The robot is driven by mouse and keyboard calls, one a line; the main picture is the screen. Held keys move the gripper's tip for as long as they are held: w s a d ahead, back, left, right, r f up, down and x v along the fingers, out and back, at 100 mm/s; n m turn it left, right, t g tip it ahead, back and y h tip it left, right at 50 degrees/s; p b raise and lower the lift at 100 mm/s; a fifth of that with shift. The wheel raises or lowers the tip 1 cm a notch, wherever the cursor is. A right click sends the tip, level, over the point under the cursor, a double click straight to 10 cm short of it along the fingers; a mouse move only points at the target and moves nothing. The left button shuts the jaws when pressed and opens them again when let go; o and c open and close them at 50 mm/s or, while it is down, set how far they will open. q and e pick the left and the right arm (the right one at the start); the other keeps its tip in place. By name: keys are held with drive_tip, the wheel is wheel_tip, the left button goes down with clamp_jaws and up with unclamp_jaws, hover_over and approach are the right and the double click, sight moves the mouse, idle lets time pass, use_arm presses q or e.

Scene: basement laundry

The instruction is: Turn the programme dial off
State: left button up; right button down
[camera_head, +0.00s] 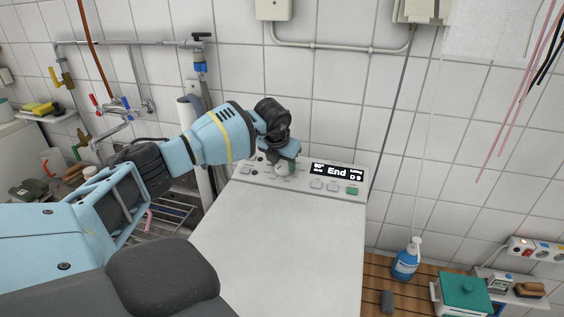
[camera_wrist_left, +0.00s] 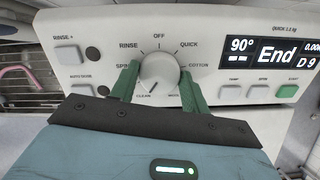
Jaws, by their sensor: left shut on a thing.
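The programme dial (camera_wrist_left: 159,70) is a round light-grey knob on the washing machine's control panel (camera_wrist_left: 215,22). A small dark mark on its face sits low and slightly left, away from the OFF label above it. My left gripper (camera_wrist_left: 158,82) is shut on the dial, one green finger at each side. In the head view the left gripper (camera_head: 283,163) reaches the panel's left part and mostly hides the dial. The display (camera_head: 336,172) reads 90° and End. My right gripper is not in view.
The machine's white top (camera_head: 285,250) is clear. A sink with taps (camera_head: 118,108) and a wire rack (camera_head: 170,212) lie to the left. A blue bottle (camera_head: 406,262) and a green-lidded box (camera_head: 464,292) stand at the right on wooden slats. Tiled wall behind.

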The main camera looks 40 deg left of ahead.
use_arm(q)
drive_tip(key=m, duration=0.2)
drive_tip(key=shift+r+m, duration=0.1)
drive_tip(key=shift+m, duration=0.3)
drive_tip(key=m, duration=0.3)
drive_tip(key=shift+m+h, duration=0.3)
drive_tip(key=m, duration=0.3)
drive_tip(key=shift+m, duration=0.3)
drive_tip(key=m, duration=0.3)
drive_tip(key=shift+w+m+h, duration=0.1)
drive_tip(key=shift+m+h, duration=0.2)
drive_tip(key=shift+m, duration=0.1)
drive_tip(key=m, duration=0.3)
drive_tip(key=shift+m+g, duration=0.3)
drive_tip(key=shift+g, duration=0.1)
drive_tip(key=m+b, duration=0.1)
drive_tip(key=m, duration=0.3)
drive_tip(key=shift+m, duration=0.3)
drive_tip(key=m, duration=0.4)
drive_tip(key=shift+g, duration=0.4)
drive_tip(key=shift+m+b, duration=0.3)
drive_tip(key=shift+m, duration=1.2)
